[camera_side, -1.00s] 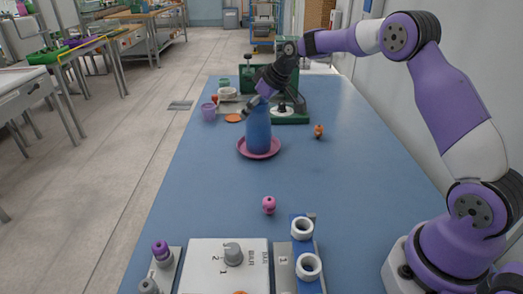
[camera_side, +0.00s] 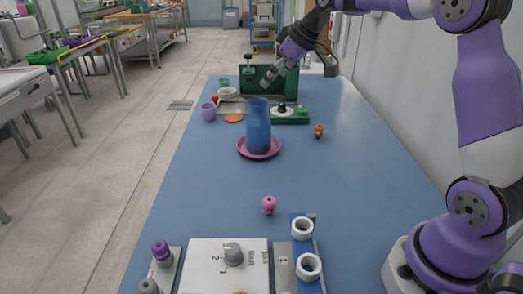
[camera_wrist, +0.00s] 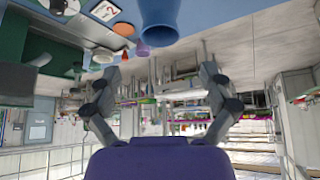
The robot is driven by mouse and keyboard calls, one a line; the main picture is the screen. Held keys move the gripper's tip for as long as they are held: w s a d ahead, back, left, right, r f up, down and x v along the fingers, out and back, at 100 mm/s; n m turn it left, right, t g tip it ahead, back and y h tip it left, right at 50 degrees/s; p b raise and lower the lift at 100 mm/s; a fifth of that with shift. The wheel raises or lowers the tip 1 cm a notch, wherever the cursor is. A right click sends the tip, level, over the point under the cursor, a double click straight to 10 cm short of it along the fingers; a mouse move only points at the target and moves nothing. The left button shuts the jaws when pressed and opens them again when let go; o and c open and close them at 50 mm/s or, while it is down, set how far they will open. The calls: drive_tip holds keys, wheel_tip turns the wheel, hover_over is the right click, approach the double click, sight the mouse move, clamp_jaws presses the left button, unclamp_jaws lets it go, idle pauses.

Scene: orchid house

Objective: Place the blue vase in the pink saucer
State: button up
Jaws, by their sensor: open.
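The blue vase (camera_side: 257,128) stands upright in the pink saucer (camera_side: 243,150) in the middle of the blue table. The saucer's rim shows around its base. My gripper (camera_side: 268,88) is above and behind the vase in the side view, apart from it. In the wrist view my gripper (camera_wrist: 160,100) has its two fingers spread wide with nothing between them. The vase (camera_wrist: 162,22) also shows at the top of the wrist view, beyond the fingers. The saucer cannot be made out in the wrist view.
A green panel device (camera_side: 290,113) stands at the back of the table. A purple cup (camera_side: 208,112) and an orange disc (camera_side: 234,118) lie left of it. Small orange (camera_side: 319,131) and pink (camera_side: 269,205) objects stand apart. A white dial box (camera_side: 205,262) is in front.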

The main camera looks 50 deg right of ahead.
drive_tip(key=s+a+r+m, duration=0.1)
drive_tip(key=s+a, duration=0.3)
drive_tip(key=s, duration=0.2)
drive_tip(key=s+a+r, duration=0.2)
drive_tip(key=s+a, duration=0.3)
drive_tip(key=s, duration=0.2)
drive_tip(key=s+a+f+m+h, duration=0.1)
drive_tip(key=s+f, duration=0.4)
drive_tip(key=s, duration=0.5)
drive_tip(key=shift+s+f+g, duration=0.3)
drive_tip(key=shift+g, duration=0.1)
drive_tip(key=shift+a, duration=0.1)
